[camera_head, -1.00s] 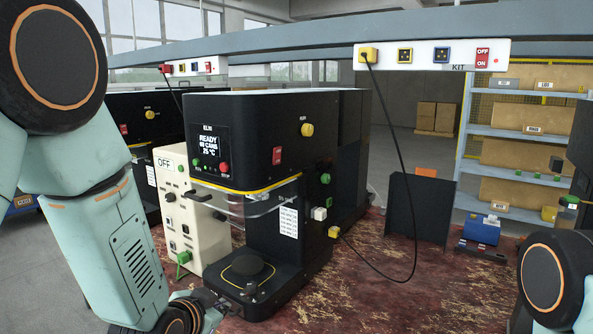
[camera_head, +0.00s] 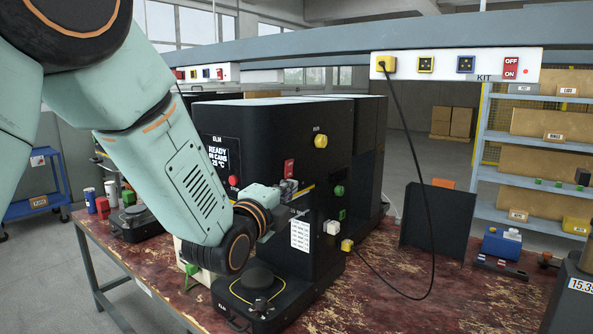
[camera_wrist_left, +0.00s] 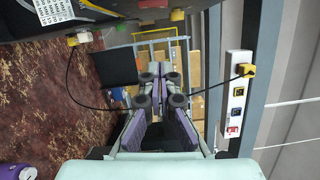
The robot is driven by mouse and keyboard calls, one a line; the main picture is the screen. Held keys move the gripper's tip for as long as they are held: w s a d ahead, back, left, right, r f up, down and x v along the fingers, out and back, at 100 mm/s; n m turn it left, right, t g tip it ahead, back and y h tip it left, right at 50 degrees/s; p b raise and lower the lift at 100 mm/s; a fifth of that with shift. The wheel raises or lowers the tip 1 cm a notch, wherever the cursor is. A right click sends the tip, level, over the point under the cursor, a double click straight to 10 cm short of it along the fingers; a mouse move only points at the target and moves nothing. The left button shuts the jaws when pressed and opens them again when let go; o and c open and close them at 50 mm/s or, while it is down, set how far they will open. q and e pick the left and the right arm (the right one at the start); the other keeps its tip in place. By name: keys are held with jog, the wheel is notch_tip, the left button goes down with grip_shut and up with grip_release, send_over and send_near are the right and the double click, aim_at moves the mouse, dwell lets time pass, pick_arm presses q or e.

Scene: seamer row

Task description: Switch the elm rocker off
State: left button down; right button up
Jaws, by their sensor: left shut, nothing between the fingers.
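The black ELM machine (camera_head: 262,120) stands on the table, with a display reading READY. Its red rocker (camera_head: 289,168) is on the front face, right of the display; its on or off position is too small to read. My left gripper (camera_head: 291,186) is just below the rocker, close to the machine's front. Whether it touches the machine is unclear. In the left wrist view the fingers (camera_wrist_left: 160,84) are shut and empty. My left arm hides the machine's lower left front. My right gripper is out of view.
A yellow knob (camera_head: 320,141), green buttons and a white block (camera_head: 331,227) sit near the rocker. A power strip (camera_head: 455,65) marked KIT has its own red OFF/ON switch (camera_head: 510,67). A black cable (camera_head: 424,200) hangs to the table. A dark panel (camera_head: 437,217) stands right.

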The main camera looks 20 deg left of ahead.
aim_at(289, 167)
pick_arm(q)
jog(key=shift+w+a+r+p, duration=0.15)
jog(key=shift+w+a+p, duration=0.3)
jog(key=shift+w, duration=1.35)
jog(key=shift+w+a+r+p, duration=0.2)
jog(key=shift+w+a, duration=0.4)
jog(key=shift+w, duration=1.25)
jog(key=shift+w+a+r+p, duration=0.1)
jog(key=shift+w+a+p, duration=0.35)
jog(key=shift+w, duration=1.35)
jog(key=shift+w+d, duration=0.1)
jog(key=shift+d, duration=0.1)
jog(key=shift+a+r, duration=0.2)
jog(key=shift+a, duration=0.2)
jog(key=shift+d, duration=0.15)
